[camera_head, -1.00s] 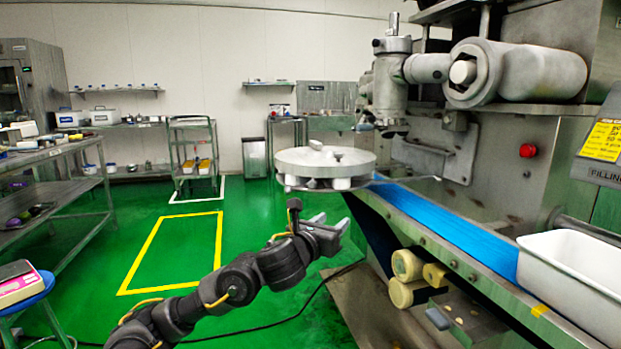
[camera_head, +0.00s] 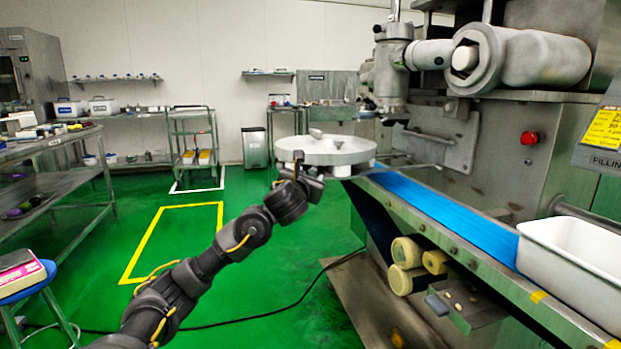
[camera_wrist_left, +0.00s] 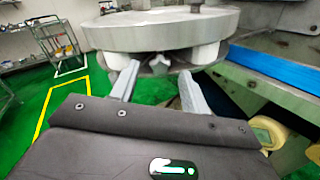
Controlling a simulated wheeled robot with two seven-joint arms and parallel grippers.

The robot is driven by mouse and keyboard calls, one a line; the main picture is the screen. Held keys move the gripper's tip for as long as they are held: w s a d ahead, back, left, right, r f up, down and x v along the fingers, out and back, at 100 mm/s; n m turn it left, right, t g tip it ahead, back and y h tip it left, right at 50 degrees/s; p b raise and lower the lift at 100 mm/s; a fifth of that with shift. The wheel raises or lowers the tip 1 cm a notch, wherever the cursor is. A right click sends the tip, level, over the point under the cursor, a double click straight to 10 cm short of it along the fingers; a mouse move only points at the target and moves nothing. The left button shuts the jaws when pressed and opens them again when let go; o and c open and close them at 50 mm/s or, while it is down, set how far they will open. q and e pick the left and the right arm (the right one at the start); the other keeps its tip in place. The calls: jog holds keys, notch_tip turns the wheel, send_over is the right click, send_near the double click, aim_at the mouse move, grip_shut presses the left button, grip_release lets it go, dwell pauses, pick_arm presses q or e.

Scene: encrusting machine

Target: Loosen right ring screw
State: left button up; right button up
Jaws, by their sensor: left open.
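A round pale metal disc (camera_head: 325,152) stands out at the near left end of the machine, with a small knob (camera_head: 315,133) on top. In the left wrist view the disc (camera_wrist_left: 165,32) fills the top, with white blocks under its rim. A small star-shaped screw (camera_wrist_left: 158,62) shows under the disc between these blocks; I cannot tell for sure that it is the right ring screw. My left gripper (camera_wrist_left: 158,74) is open, its two fingers on either side of and just short of that screw. In the head view the left gripper (camera_head: 316,180) is just below the disc. My right gripper is out of view.
A blue conveyor belt (camera_head: 445,212) runs right from the disc towards a white bin (camera_head: 570,262). Pale rollers (camera_head: 406,252) sit below it. The machine head (camera_head: 392,75) rises behind the disc.

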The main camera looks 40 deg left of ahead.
pick_arm(q)
jog(key=shift+x, duration=1)
jog(key=c, duration=1)
